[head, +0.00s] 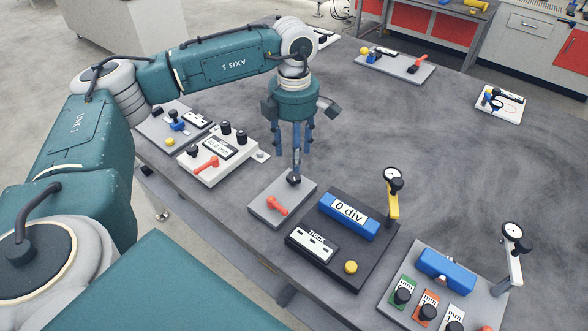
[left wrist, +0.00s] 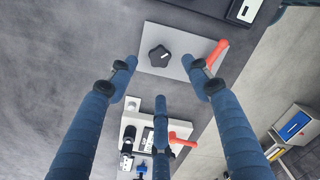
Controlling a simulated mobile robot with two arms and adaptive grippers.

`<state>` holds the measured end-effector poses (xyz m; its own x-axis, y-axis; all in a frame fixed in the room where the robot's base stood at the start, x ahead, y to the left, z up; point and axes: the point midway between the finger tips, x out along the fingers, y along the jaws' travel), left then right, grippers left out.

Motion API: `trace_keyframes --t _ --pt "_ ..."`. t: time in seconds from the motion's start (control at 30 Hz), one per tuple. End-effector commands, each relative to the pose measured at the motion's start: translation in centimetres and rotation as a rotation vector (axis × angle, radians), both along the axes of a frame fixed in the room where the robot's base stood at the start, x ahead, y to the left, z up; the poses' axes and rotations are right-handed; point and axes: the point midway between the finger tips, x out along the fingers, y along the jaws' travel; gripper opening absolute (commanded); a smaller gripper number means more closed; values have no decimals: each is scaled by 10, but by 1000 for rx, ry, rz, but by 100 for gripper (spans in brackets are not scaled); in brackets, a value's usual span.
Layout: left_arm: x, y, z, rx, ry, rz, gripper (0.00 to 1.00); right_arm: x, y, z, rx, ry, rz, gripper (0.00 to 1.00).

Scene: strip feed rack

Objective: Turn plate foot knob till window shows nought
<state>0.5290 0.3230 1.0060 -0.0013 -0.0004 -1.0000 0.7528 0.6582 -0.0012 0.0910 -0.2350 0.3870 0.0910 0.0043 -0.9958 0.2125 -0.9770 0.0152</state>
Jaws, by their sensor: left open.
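A grey plate (head: 262,204) lies on the dark table with a black lobed knob (head: 293,179) and a red lever (head: 278,205). The left wrist view shows the same knob (left wrist: 160,56) and lever (left wrist: 218,52). My left gripper (head: 294,164) points down over the knob with its fingers spread, holding nothing. In the left wrist view (left wrist: 160,75) the knob appears between and slightly beyond the fingertips; I cannot tell whether any finger touches it. Beside the plate, a blue box (head: 348,216) on a black base has a white window reading "0 div". My right gripper is not in view.
The black base (head: 372,262) also carries a yellow knob (head: 351,267), a "THICK" label and a yellow dial-gauge stand (head: 393,200). A white instrument (head: 210,155) with a red lever stands left. Another gauge plate (head: 392,311) is at the lower right. The table's middle right is clear.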

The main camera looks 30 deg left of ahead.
Motion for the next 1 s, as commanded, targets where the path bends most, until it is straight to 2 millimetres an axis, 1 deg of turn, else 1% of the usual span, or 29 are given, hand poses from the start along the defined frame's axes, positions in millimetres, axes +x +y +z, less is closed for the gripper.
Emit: trace_keyframes --t 0.03,0.2,0.3,0.4,0.57,0.8,0.87,0.9,0.97,1.0 --pt "-1 1 -9 2 6 1 50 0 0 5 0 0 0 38" --pt "-1 1 -41 2 4 2 50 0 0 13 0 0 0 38" --pt "0 0 -56 0 3 1 50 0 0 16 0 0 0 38" --pt "0 0 -67 1 1 1 50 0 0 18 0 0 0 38" --pt "0 0 -75 1 -1 1 50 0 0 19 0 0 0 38" --pt "0 0 -76 1 -1 1 50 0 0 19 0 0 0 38" --pt "0 0 -76 1 -1 1 38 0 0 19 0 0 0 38" --pt "0 0 -76 1 -1 1 30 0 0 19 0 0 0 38" --pt "0 0 -76 1 -1 1 18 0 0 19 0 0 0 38" --pt "0 0 -75 1 -1 1 10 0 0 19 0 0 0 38"
